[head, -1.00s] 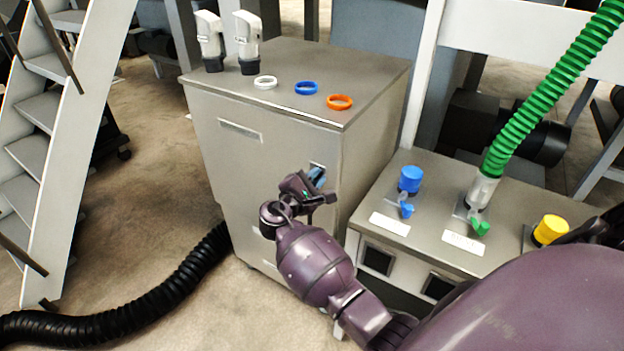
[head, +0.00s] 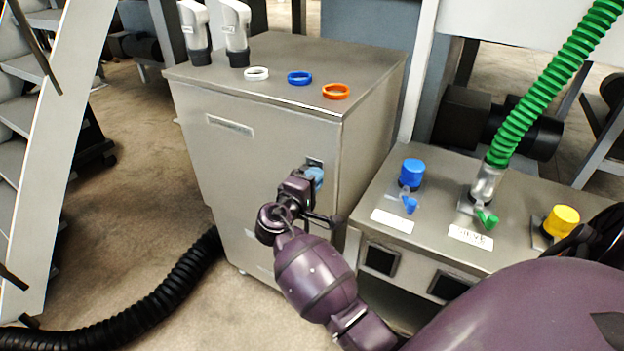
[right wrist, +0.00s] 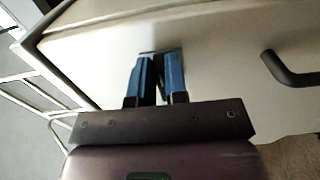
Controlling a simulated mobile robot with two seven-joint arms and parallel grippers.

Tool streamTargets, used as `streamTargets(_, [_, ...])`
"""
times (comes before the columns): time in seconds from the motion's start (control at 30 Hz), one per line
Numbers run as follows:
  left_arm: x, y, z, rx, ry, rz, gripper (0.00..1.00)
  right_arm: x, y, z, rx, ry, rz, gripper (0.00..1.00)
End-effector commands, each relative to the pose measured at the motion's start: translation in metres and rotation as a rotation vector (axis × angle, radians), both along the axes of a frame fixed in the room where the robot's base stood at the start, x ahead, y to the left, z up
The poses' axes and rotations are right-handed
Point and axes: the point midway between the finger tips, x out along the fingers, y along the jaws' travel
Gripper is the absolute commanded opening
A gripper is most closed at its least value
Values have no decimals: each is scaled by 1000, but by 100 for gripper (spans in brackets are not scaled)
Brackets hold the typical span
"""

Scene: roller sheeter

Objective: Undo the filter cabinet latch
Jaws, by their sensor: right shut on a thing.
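The filter cabinet (head: 255,160) is a grey metal box, with its front door facing me in the head view. The latch (head: 315,162) shows as a small plate near the door's right edge, mostly covered by my right gripper. My right gripper (head: 314,177) is at the latch, its blue-padded fingers against the door. In the right wrist view the fingers (right wrist: 160,78) are close together on the latch, with a narrow dark gap between them. My left gripper is in neither view.
White, blue and orange rings (head: 299,78) and two white nozzles (head: 236,32) are on the cabinet top. A lower metal unit (head: 440,205) with a green hose (head: 540,100) stands close on the right. A black hose (head: 150,295) lies on the floor. A dark handle (right wrist: 290,72) is beside the fingers.

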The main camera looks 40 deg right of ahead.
Motion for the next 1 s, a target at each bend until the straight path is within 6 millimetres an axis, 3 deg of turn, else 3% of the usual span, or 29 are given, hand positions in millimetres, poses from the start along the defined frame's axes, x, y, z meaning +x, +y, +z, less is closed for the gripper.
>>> streamTargets(0.53, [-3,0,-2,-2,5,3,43,0,0,-1,10,-21,0,0])
streamTargets(0.57, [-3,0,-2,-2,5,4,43,0,0,-1,10,-21,0,18])
streamTargets(0.7, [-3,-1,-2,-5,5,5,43,0,0,-1,9,-20,0,39])
streamTargets(1.0, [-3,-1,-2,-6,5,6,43,-1,1,-1,9,-19,0,39])
